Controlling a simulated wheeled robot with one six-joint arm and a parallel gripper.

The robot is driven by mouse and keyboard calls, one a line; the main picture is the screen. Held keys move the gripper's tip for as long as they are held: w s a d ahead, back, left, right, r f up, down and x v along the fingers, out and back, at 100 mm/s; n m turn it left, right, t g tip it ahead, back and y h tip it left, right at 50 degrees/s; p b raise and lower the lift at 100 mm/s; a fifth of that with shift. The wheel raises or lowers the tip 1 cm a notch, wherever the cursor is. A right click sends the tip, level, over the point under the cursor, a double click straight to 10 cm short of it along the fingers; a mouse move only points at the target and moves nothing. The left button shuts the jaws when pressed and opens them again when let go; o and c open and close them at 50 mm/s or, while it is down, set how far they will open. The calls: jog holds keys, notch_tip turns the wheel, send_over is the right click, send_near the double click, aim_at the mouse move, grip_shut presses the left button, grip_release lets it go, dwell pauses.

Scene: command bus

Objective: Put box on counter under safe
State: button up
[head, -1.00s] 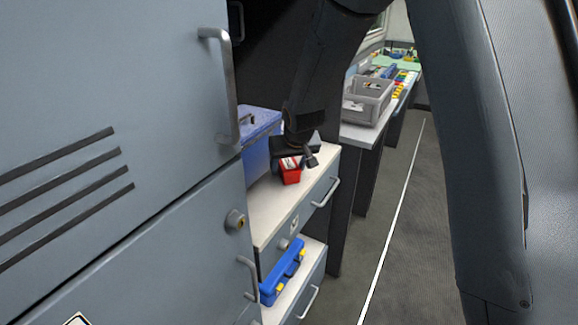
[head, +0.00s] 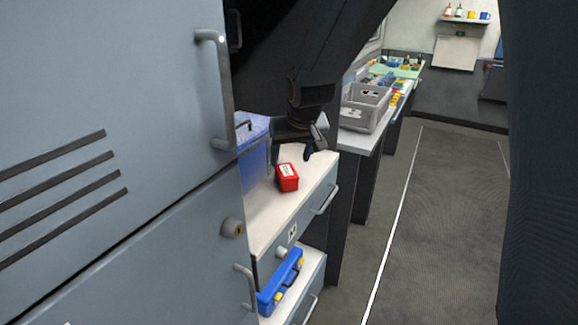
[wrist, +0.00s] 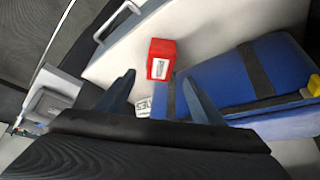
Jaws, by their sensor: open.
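A small red box (head: 287,177) with a white label rests on the white counter (head: 262,222) above a drawer. My gripper (head: 293,155) is open just above and behind the box, apart from it. In the wrist view the red box (wrist: 161,59) stands beyond the tips of my open gripper (wrist: 155,82), with nothing between the fingers. A blue case with a dark strap (wrist: 240,70) lies beside the box there. I cannot make out a safe for certain.
A grey cabinet with a handle (head: 228,90) fills the left. A blue-lidded container (head: 252,145) stands at the back of the counter. A blue toolbox (head: 281,282) sits on the lower shelf. A grey crate (head: 366,106) stands on the farther counter. The aisle floor (head: 430,215) is clear.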

jog(key=s+d+f+g, duration=0.1)
jog(key=s+d, duration=0.3)
jog(key=s, duration=0.4)
jog(key=s+d+f+m+g, duration=0.1)
jog(key=s+d+f, duration=0.3)
jog(key=s, duration=0.5)
jog(key=s+d+f+m+g+h, duration=0.1)
jog(key=s+d+f+g, duration=0.2)
jog(key=s+d, duration=0.2)
jog(key=s, duration=0.3)
jog(key=shift+s+d, duration=0.25)
jog(key=shift+s, duration=0.1)
